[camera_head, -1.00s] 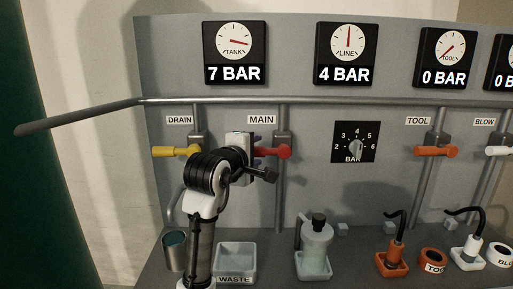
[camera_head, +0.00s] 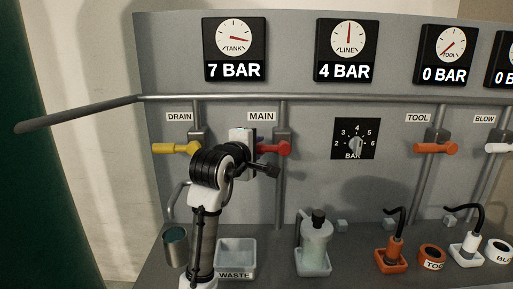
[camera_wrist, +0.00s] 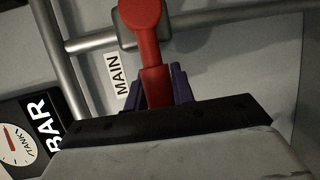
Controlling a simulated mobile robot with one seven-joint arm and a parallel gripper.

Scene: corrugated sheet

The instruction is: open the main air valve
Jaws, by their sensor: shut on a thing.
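The red main valve handle (camera_head: 274,148) points left from its grey valve body (camera_head: 283,133), under the MAIN label (camera_head: 262,117). In the wrist view the red handle (camera_wrist: 148,35) runs down between my purple fingers. My gripper (camera_wrist: 161,79) is shut on the free end of the handle, one finger on each side. In the head view my gripper (camera_head: 256,148) is partly hidden behind my wrist, and its fingers hardly show.
The yellow drain handle (camera_head: 176,148) is close on the left. Orange tool (camera_head: 435,148) and white blow (camera_head: 498,151) handles are to the right. The tank display (camera_head: 235,70) reads 7 BAR, the line display (camera_head: 345,73) 4 BAR. A waste bin (camera_head: 236,259) and bottle (camera_head: 316,245) stand below.

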